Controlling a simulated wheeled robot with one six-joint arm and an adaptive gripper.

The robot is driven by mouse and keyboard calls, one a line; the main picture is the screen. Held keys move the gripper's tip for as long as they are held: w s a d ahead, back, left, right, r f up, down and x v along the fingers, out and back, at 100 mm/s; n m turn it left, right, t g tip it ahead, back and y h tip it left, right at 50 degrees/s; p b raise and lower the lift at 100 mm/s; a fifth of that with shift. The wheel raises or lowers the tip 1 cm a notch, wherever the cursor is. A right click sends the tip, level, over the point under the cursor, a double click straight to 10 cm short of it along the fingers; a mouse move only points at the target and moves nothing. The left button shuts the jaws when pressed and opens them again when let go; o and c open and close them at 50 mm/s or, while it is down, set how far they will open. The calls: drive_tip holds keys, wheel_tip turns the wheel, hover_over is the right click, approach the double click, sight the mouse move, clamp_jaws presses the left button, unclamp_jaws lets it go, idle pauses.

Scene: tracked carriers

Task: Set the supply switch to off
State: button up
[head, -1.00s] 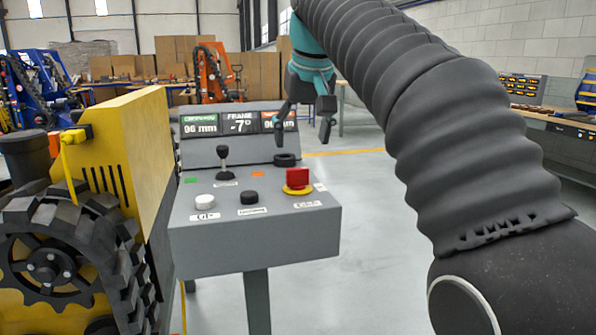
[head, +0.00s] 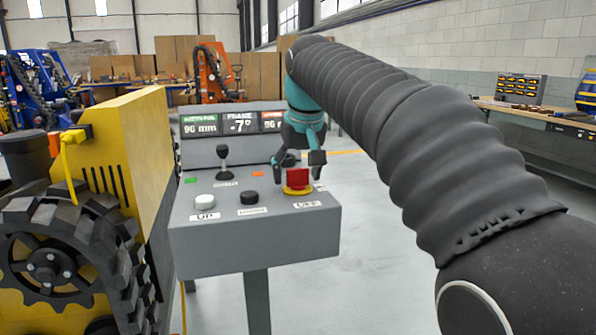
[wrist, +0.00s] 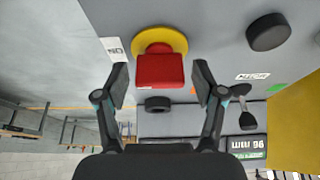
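The supply switch (head: 298,180) is a red block handle on a round yellow base, at the right of the grey console's sloped top. In the wrist view, the switch (wrist: 160,70) shows its red handle squarely between my fingers. My gripper (head: 297,167) is above and behind the switch in the head view. The wrist view shows my gripper (wrist: 161,84) open, a finger on each side of the red handle with a small gap on both sides. A small label (head: 307,205) below the switch seems to read OFF. Another small label sits to its right.
The grey console (head: 255,245) also bears a white button (head: 204,202), a black button (head: 249,197), a black lever (head: 223,160) and a display panel (head: 231,124). A yellow tracked machine (head: 140,140) stands close on the left. Open floor lies right of the console.

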drive_tip(key=c, duration=0.9)
drive_tip(key=shift+n, duration=0.4)
drive_tip(key=n+y, duration=0.1)
drive_tip(key=n, duration=0.2)
drive_tip(key=shift+n+g+y, duration=0.3)
drive_tip(key=n+g+y, duration=0.1)
drive_tip(key=n, duration=0.3)
drive_tip(key=shift+n, duration=0.3)
drive_tip(key=n+g, duration=0.2)
drive_tip(key=n, duration=0.2)
drive_tip(key=shift+w+n+y, duration=0.1)
drive_tip(key=shift+n+y, duration=0.2)
drive_tip(key=shift+y, duration=0.1)
drive_tip(key=n+g, duration=0.1)
drive_tip(key=n, duration=0.3)
drive_tip(key=shift+g, duration=0.3)
